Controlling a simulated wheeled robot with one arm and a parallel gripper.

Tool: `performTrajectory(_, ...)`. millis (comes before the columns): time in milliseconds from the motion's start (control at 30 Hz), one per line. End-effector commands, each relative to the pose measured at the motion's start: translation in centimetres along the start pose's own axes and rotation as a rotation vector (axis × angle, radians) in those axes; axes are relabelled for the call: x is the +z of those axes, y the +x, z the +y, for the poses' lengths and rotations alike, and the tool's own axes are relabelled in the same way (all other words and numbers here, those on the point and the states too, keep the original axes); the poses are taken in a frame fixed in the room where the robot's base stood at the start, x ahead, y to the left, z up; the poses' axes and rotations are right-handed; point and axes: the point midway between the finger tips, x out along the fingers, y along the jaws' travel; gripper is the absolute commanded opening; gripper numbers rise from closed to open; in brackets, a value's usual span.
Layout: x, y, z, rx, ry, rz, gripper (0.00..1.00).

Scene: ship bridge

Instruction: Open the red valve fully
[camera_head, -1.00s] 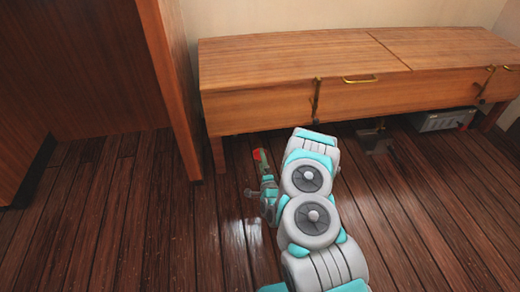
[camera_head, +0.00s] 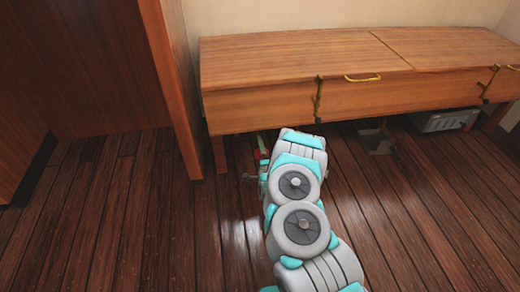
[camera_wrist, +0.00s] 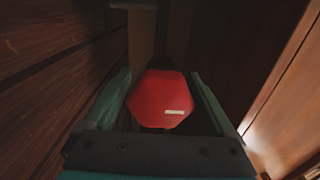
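The red valve (camera_wrist: 162,98) is a red, roughly six-sided knob with a small white label, in the middle of the wrist view. My gripper (camera_wrist: 161,74) is open, with one teal finger on each side of the knob. A narrow gap seems to show beside the right finger; whether the left finger touches is unclear. In the head view only a little red of the valve (camera_head: 264,157) shows, low near the bench's left leg, and my arm hides most of it.
A long wooden bench (camera_head: 290,64) with brass latches stands just beyond my arm. A wooden panel (camera_head: 170,85) rises to the left. A grey case (camera_head: 443,121) and a dark metal object (camera_head: 377,138) sit under the bench. The plank floor at left is clear.

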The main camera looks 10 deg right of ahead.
Motion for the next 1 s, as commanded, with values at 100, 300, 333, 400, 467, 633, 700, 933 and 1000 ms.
performTrajectory(100, -0.02, 0.00, 0.00, 0.000, 0.000, 0.000, 0.75)
performTrajectory(300, -0.02, -0.01, 0.00, 0.000, 0.000, 0.000, 0.53)
performTrajectory(333, -0.02, -0.01, 0.01, 0.000, 0.000, 0.000, 0.49)
performTrajectory(400, -0.02, -0.01, 0.01, 0.000, 0.000, 0.000, 0.41)
performTrajectory(467, -0.02, -0.02, 0.03, 0.000, 0.000, 0.000, 0.35)
performTrajectory(633, -0.02, -0.03, 0.05, 0.001, 0.000, 0.000, 0.17)
performTrajectory(700, -0.02, -0.03, 0.04, 0.001, -0.001, 0.000, 0.17)
performTrajectory(933, -0.11, -0.03, 0.02, 0.001, -0.039, 0.002, 0.17)
performTrajectory(1000, -0.14, -0.03, 0.00, 0.001, -0.068, 0.002, 0.17)
